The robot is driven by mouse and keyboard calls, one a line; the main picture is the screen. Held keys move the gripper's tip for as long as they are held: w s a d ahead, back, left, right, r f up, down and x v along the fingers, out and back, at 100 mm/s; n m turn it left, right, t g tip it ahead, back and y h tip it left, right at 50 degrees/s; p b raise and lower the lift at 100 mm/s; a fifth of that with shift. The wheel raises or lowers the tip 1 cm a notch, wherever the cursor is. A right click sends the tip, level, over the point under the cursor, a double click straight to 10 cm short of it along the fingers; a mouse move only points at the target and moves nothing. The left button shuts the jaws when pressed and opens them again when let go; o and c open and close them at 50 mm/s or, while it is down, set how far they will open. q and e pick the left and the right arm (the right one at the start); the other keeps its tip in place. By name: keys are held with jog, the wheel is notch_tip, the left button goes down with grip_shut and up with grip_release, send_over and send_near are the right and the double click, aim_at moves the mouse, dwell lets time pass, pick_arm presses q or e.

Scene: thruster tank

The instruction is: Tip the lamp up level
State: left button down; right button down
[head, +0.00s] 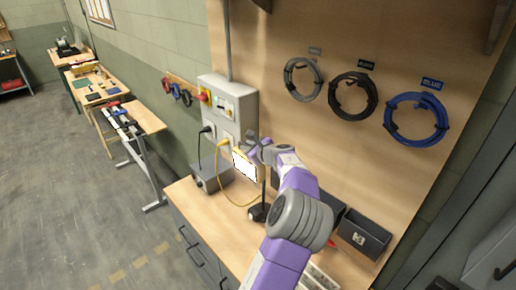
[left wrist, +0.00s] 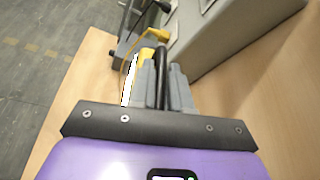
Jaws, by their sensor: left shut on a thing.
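The lamp (head: 244,166) has a bright white lit panel with a yellow edge, on a dark upright pole above the workbench. Its panel looks tilted in the head view. In the left wrist view the lit panel (left wrist: 128,91) shows as a narrow bright strip left of the fingers, with yellow parts (left wrist: 152,38) beyond. My left gripper (head: 256,148) is at the lamp's upper right. In the left wrist view its grey fingers (left wrist: 164,84) are shut on a dark bar of the lamp between them. My fingers partly hide the lamp. My right gripper is not in view.
A grey power box (head: 228,108) with plugged cables is on the wall behind the lamp. A small grey box (head: 210,176) stands left on the workbench (head: 204,209). Cable coils (head: 416,118) hang on the wooden board. A black bin (head: 363,235) stands to the right.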

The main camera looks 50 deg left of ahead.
pick_arm(q)
jog(key=shift+w+r, duration=0.1)
jog(key=shift+w, duration=0.3)
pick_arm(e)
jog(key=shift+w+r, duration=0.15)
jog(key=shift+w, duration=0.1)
pick_arm(q)
jog(key=shift+w, duration=0.1)
jog(key=c, duration=1.2)
grip_release()
jog(key=shift+w, duration=0.1)
jog(key=shift+o, duration=0.2)
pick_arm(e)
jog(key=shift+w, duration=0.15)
pick_arm(q)
jog(key=b+v, duration=0.1)
jog(key=v, duration=0.6)
jog(key=shift+d, duration=0.25)
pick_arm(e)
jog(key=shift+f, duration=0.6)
